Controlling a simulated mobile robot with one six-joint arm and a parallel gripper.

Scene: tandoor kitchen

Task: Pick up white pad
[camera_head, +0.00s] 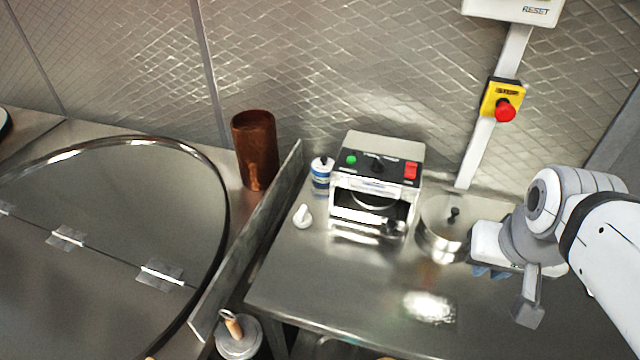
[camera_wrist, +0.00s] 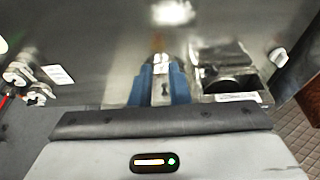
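A small white object with a short raised grip, which looks like the white pad (camera_head: 303,216), lies on the steel counter (camera_head: 340,285) left of the control box. It also shows in the wrist view (camera_wrist: 277,57), right of the box. My gripper (camera_head: 492,271) is well to its right in the head view, beyond the lidded pot. Its blue fingers (camera_wrist: 162,86) stand apart, with the shiny pot and its dark knob seen between and beyond them. I see nothing held.
The control box (camera_head: 376,185) with buttons stands between pad and pot (camera_head: 441,228). A blue-white bottle (camera_head: 321,174) stands behind the pad. An upright metal panel (camera_head: 250,240) borders the counter's left, with a copper cylinder (camera_head: 255,150) beyond. The counter's front is clear.

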